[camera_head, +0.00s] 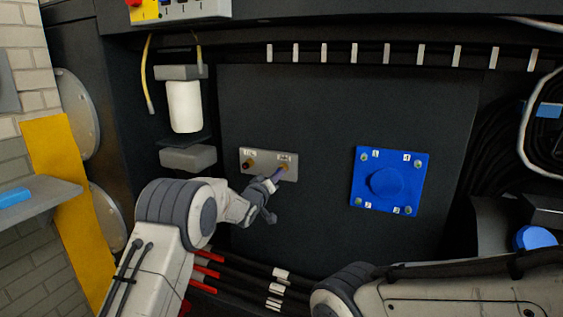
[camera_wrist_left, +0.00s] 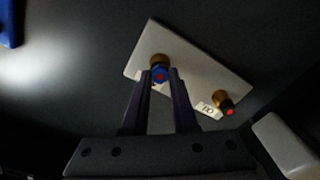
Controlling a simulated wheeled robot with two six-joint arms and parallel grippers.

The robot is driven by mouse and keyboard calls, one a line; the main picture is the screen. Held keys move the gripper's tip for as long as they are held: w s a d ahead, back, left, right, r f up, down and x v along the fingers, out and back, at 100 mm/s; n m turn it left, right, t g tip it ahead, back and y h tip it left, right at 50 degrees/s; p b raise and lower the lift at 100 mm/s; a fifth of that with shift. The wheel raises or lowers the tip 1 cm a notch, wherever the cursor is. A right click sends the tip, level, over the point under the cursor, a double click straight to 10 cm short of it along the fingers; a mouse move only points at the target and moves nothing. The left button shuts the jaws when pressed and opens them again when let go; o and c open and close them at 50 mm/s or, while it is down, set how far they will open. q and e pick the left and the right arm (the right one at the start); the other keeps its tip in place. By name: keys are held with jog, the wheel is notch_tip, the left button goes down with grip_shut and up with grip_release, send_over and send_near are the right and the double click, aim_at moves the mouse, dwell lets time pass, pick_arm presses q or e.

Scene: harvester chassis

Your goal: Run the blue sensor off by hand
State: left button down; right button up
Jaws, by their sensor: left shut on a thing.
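The blue sensor (camera_wrist_left: 160,74) is a blue hex-shaped piece with a red centre on a brass fitting, at one end of a light grey plate (camera_wrist_left: 190,68). My left gripper (camera_wrist_left: 160,84) is shut on it, one finger on each side. In the head view the left gripper (camera_head: 278,177) reaches up to the right fitting of the grey plate (camera_head: 268,158) and hides most of the sensor. A second brass fitting (camera_wrist_left: 225,104) with a dark, red-centred end sits at the plate's other end, apart from the fingers. My right gripper is out of view; only its arm shows at lower right.
A blue square cover (camera_head: 388,181) with a round boss and corner bolts is right of the plate. A white canister (camera_head: 184,106) hangs at upper left. Black cables with red sleeves (camera_head: 206,272) run below the left gripper.

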pick_arm(q)
jog(key=n+p, duration=0.2)
jog(key=n, duration=0.4)
jog(key=n+p, duration=0.2)
jog(key=n, duration=0.4)
jog(key=n+p, duration=0.3)
jog(key=n, duration=0.3)
jog(key=shift+s+a, duration=0.15)
jog(key=shift+s, duration=0.1)
jog(key=shift+s, duration=0.1)
jog(key=c, duration=1.4)
grip_release()
grip_shut()
jog(key=shift+r, duration=0.1)
jog(key=shift+s, duration=0.1)
